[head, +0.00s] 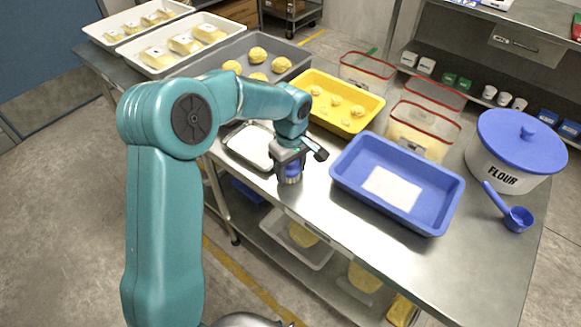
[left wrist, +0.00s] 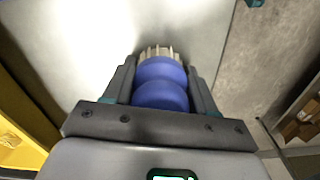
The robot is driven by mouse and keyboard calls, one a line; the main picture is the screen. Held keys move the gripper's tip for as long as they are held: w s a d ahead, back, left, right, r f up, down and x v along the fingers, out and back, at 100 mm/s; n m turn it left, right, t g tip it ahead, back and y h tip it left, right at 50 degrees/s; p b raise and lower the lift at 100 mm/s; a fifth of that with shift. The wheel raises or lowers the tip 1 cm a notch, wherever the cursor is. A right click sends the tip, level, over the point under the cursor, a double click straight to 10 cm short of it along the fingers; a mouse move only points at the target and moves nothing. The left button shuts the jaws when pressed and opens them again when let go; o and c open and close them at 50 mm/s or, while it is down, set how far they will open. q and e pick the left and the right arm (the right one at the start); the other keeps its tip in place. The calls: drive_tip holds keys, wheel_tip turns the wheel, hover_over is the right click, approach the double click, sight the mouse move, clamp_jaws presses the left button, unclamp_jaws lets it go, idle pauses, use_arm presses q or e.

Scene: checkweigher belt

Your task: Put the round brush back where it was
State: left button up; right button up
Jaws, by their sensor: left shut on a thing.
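The round brush (head: 291,173) has a blue, two-lobed knob handle and pale bristles at its end. My left gripper (head: 289,165) is shut on its blue handle, near the front edge of the steel table. In the left wrist view the brush (left wrist: 162,90) sits between the two dark fingers of the left gripper (left wrist: 162,80), its bristles pointing away from the palm. I cannot tell whether the bristles touch the table. My right gripper is not in view.
A blue tub (head: 447,205) with a white sheet stands right of the brush. A yellow tray (head: 374,101) is behind, and a pale metal tray (head: 236,157) lies to the left. A flour bin (head: 490,160) and blue scoop (head: 517,218) stand far right. The table's front right is bare.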

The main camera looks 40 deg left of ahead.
use_arm(q)
drive_tip(key=shift+f, duration=0.2)
drive_tip(key=o, duration=0.9)
drive_tip(key=shift+o, duration=0.2)
drive_tip(key=shift+r, duration=0.15)
wheel_tip(320, 180, up, 12)
drive_tip(key=shift+r, duration=0.1)
